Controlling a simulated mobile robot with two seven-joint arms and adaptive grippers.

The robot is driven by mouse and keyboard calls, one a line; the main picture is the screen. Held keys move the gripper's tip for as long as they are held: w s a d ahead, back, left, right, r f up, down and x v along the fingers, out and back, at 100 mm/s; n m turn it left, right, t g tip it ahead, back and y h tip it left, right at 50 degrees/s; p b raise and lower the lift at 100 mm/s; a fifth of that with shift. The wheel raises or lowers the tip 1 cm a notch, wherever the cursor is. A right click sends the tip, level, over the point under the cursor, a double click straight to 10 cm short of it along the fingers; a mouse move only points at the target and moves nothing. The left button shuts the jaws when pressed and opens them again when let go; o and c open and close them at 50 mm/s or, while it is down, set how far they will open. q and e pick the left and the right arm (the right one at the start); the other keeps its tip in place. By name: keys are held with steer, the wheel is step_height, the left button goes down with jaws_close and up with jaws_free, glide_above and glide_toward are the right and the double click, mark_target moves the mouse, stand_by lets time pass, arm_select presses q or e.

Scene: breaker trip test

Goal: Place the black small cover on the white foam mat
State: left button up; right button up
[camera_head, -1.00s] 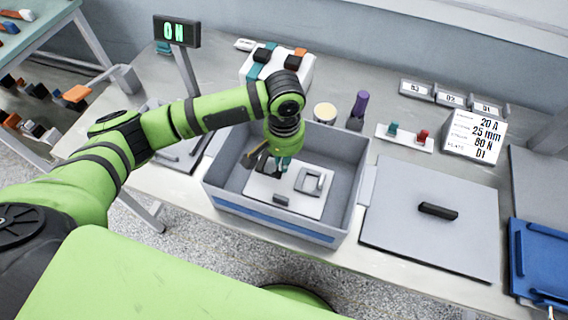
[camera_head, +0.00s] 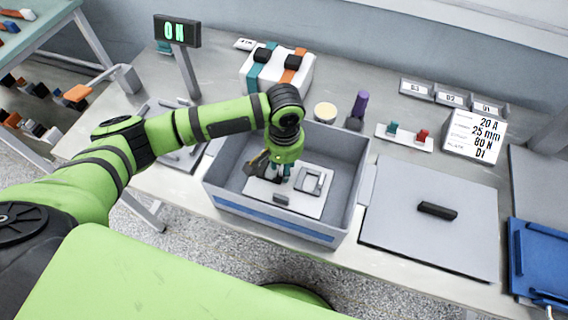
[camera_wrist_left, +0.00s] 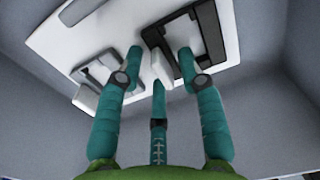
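A small black bar-shaped piece (camera_head: 437,211), which fits the black small cover, lies flat on the pale grey-white mat (camera_head: 400,235) at the right of the bench. My left gripper (camera_head: 281,178) points down into the grey bin at the centre, over a white plate (camera_head: 300,203). In the left wrist view, its teal fingers (camera_wrist_left: 160,58) are spread apart just over the plate, with a small white block (camera_wrist_left: 162,70) between the tips. I cannot tell whether they touch it. A dark frame (camera_wrist_left: 185,38) lies beside the block. My right gripper is out of view.
The grey bin (camera_head: 350,185) has tall walls around my left gripper. A blue tray (camera_head: 540,262) stands at the right edge. A white label block (camera_head: 473,138), a strip with teal and red switches (camera_head: 405,138) and a purple-topped tool (camera_head: 358,108) stand behind.

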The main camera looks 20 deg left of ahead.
arm_select(q)
step_height(320, 180, up, 12)
steer(key=b, duration=0.1)
stand_by(0.4)
steer(key=shift+r, duration=0.1)
